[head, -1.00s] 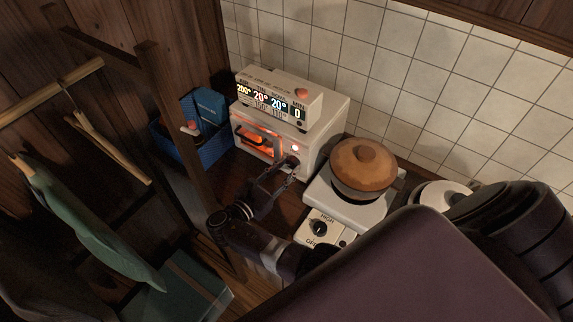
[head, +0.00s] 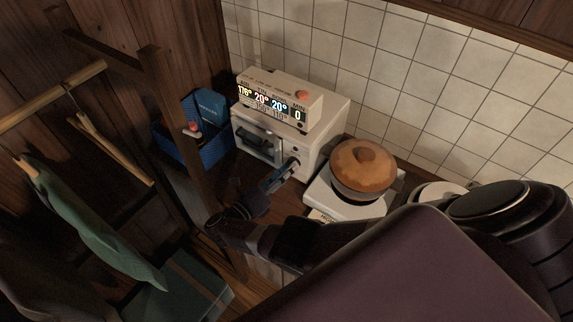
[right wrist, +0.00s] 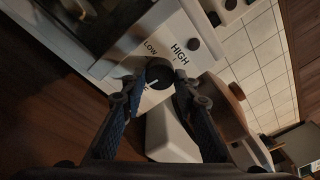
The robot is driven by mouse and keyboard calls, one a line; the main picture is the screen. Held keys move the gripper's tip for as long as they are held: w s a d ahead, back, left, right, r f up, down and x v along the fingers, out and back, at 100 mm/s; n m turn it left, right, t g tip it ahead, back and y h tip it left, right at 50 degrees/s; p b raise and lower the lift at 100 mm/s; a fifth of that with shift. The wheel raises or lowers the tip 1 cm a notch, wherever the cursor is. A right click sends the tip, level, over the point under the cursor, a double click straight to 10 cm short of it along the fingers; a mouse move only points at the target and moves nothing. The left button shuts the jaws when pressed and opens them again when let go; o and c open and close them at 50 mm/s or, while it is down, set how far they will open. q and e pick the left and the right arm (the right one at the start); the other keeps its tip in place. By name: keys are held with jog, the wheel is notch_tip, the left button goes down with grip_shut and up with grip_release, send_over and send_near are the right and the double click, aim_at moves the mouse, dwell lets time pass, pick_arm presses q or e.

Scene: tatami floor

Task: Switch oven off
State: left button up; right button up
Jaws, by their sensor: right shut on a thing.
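The white oven (head: 322,140) stands against the tiled wall, its window dark. In the right wrist view its front panel holds a dark round knob (right wrist: 160,73) with LOW and HIGH labels beside it. The knob's white pointer mark faces the lower left, near a label mostly hidden by a finger. My right gripper (head: 290,166) is at the oven's lower right front; in the right wrist view the gripper (right wrist: 159,83) has its fingers on either side of the knob, shut on it. My left gripper is not in view.
A display box (head: 279,97) on the oven reads 176°, 20°, 20° and 0. A brown lidded pot (head: 362,168) sits on a white stove (head: 343,206) to the right. A blue basket (head: 205,150) stands left, beside a wooden rack post (head: 172,130).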

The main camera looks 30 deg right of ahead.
jog(key=shift+s+f+n, duration=0.15)
jog(key=shift+f+n, duration=0.05)
jog(key=shift+n, duration=0.7)
jog(key=o, duration=1.1)
jog(key=shift+a, duration=0.1)
jog(key=shift+o, duration=0.2)
jog(key=shift+r, duration=0.1)
jog(key=shift+r, duration=0.15)
jog(key=shift+w+r, duration=0.2)
jog(key=shift+r, duration=0.8)
jog(key=shift+w+r, duration=0.15)
jog(key=shift+r, duration=0.85)
jog(key=r, duration=0.2)
jog(key=s+r, duration=0.1)
jog(key=r, duration=0.1)
jog(key=shift+w+r, duration=0.2)
jog(key=shift+r, duration=0.65)
